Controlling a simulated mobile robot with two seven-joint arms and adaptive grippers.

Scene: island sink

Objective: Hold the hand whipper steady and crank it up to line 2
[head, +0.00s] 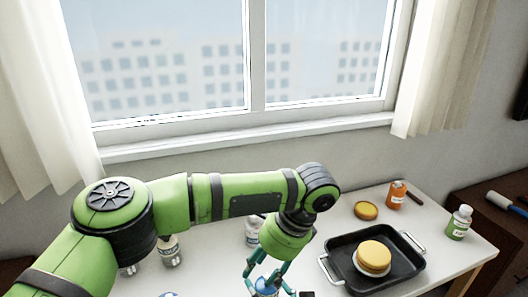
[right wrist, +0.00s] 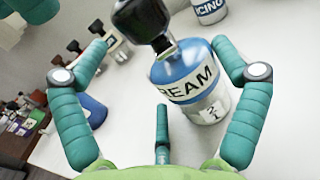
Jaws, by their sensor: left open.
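The hand whipper (right wrist: 188,85) shows in the right wrist view as a blue and clear jar marked CREAM, with a black crank top (right wrist: 147,22) and a small label (right wrist: 213,112) reading 2 above 1. The level inside is not clear. My right gripper (right wrist: 161,62) has its teal fingers spread, with the whipper beyond and partly between them; I see no clear contact. In the head view my left gripper (head: 268,286) is open and points down at the bottom edge. A blue object shows between its fingers, mostly hidden; I cannot tell whether it is the whipper.
A jar marked ICING (right wrist: 209,9) stands behind the whipper. A black tray (head: 340,284) holds a cake on a plate (head: 373,254). A biscuit (head: 366,211), an orange bottle (head: 396,195) and a green bottle (head: 459,222) stand at the right. A jar (head: 170,250) stands beyond my left arm.

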